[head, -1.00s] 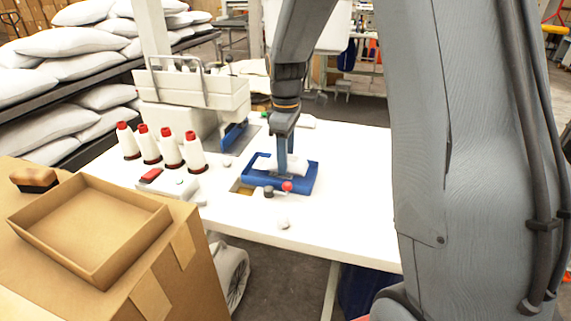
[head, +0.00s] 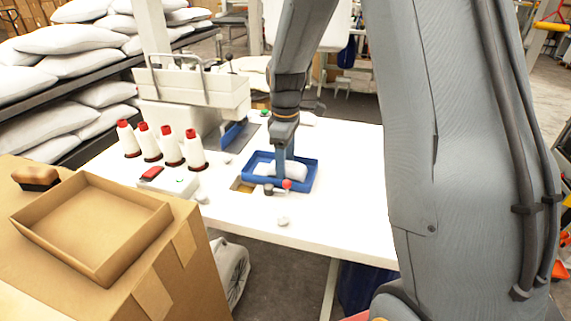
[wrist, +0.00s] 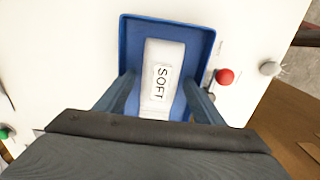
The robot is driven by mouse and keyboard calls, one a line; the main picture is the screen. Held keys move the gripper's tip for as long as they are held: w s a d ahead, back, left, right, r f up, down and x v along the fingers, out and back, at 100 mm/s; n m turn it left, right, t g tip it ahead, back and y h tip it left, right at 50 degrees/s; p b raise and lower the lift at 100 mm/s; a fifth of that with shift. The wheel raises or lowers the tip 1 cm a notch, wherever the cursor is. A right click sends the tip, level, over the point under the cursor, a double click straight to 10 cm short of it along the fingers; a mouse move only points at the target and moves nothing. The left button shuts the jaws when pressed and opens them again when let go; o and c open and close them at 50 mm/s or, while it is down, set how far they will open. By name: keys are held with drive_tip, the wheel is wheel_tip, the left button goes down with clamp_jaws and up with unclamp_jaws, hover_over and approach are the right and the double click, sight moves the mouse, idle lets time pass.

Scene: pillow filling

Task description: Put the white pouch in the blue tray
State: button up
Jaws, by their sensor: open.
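The white pouch (wrist: 163,70) lies in the blue tray (wrist: 133,40) on the white table, with a label reading "SOFT" facing up in the wrist view. The pouch (head: 294,170) and the tray (head: 308,181) also show in the head view. My gripper (wrist: 160,98) is open, its two fingers spread on either side of the lower part of the pouch. In the head view my gripper (head: 278,172) is low over the tray's left part and hides some of the pouch.
A red knob (wrist: 225,76) and a grey knob (wrist: 269,68) stand beside the tray. Thread cones (head: 170,147) and a box with a red switch (head: 168,181) are to the left. An open cardboard tray (head: 95,228) sits on a carton at front left.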

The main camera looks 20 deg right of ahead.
wheel_tip(320, 180, up, 12)
drive_tip(key=b, duration=0.2)
drive_tip(key=shift+r, duration=0.15)
idle(0.5)
